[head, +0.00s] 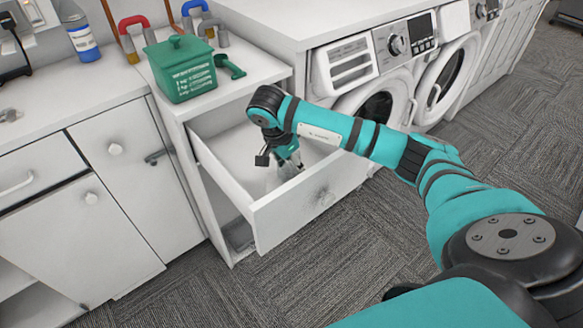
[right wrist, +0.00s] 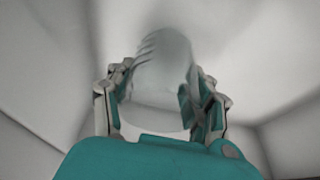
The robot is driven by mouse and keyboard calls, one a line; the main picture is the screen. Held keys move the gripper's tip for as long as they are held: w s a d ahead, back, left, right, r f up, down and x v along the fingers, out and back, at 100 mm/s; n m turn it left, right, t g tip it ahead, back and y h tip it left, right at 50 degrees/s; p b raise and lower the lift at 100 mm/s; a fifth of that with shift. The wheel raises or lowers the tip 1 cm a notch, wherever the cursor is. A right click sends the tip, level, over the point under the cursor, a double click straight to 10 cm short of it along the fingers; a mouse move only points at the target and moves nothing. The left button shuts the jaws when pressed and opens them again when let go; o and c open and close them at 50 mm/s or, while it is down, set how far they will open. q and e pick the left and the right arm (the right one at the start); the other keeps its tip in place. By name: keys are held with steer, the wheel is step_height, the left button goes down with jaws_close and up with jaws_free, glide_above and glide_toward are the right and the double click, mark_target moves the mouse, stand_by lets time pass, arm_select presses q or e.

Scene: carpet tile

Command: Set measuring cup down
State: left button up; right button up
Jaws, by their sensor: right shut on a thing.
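The measuring cup (right wrist: 163,65) is a pale, see-through, rounded vessel in the right wrist view, with ridges along its left side. My right gripper (right wrist: 158,95) is shut on it, with one finger on each side. In the head view my right gripper (head: 287,165) reaches down inside the open white drawer (head: 297,207). The cup is hard to make out there against the white interior. I cannot tell whether the cup touches the drawer floor. My left gripper is out of view.
A green lidded box (head: 181,70) and a green scoop (head: 230,66) sit on the counter above the drawer. A blue-and-white bottle (head: 80,33) stands further left. Washing machines (head: 375,75) stand to the right. The drawer walls surround my right gripper closely.

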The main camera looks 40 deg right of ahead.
mark_target(281, 179)
steer(key=shift+f, duration=1)
steer(key=o, duration=1)
steer(key=shift+o, duration=0.2)
steer(key=v, duration=1.2)
steer(key=shift+p, duration=0.35)
steer(key=shift+r, duration=0.1)
